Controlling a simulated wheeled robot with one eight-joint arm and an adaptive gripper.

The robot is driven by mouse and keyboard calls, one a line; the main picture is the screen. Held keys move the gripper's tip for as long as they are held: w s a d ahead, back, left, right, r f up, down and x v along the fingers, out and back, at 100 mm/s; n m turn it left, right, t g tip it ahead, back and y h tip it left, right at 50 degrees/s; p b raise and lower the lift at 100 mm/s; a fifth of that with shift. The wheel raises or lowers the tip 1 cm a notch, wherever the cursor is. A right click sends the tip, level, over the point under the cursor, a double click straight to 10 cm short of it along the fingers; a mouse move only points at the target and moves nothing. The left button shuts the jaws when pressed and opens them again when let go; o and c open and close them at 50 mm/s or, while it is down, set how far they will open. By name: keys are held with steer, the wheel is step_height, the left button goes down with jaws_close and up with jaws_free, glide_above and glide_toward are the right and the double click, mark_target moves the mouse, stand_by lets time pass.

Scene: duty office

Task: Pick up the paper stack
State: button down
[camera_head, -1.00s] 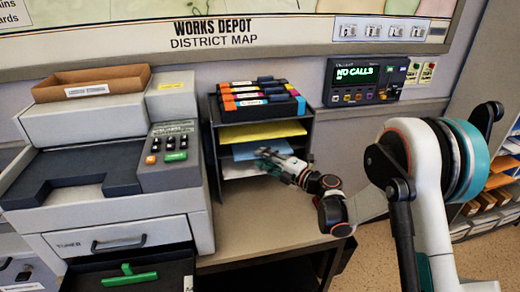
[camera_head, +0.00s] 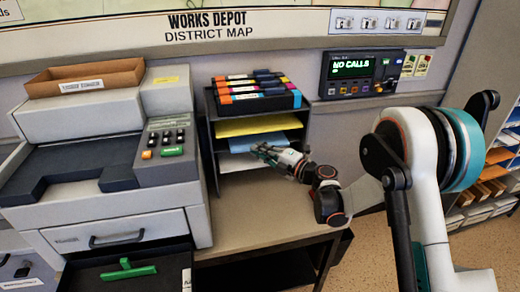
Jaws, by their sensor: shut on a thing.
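A dark shelf unit (camera_head: 207,148) stands on the counter, with paper in its compartments. Yellow paper (camera_head: 250,125) lies in the upper one, blue paper (camera_head: 240,144) below it, and white paper (camera_head: 233,162) in the lowest one. My gripper (camera_head: 262,152) reaches in from the right at the front of the lower compartments. Its fingers are shut on paper, overlapping the front edges of the blue and white paper. The fingers hide the contact, so I cannot tell clearly which of these two they hold.
A large grey machine (camera_head: 70,180) with a keypad stands close on the left. The counter (camera_head: 250,215) is clear in front of the shelf. A call display (camera_head: 362,73) hangs on the wall at right.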

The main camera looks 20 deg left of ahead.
steer(key=s+d+r, duration=0.1)
steer(key=s+d, duration=0.3)
steer(key=s, duration=0.3)
steer(key=s+d+r, duration=0.1)
steer(key=s+d, duration=0.4)
steer(key=s, duration=0.3)
steer(key=shift+s+d+r, duration=0.2)
steer(key=shift+r, duration=0.2)
steer(key=shift+d, duration=0.1)
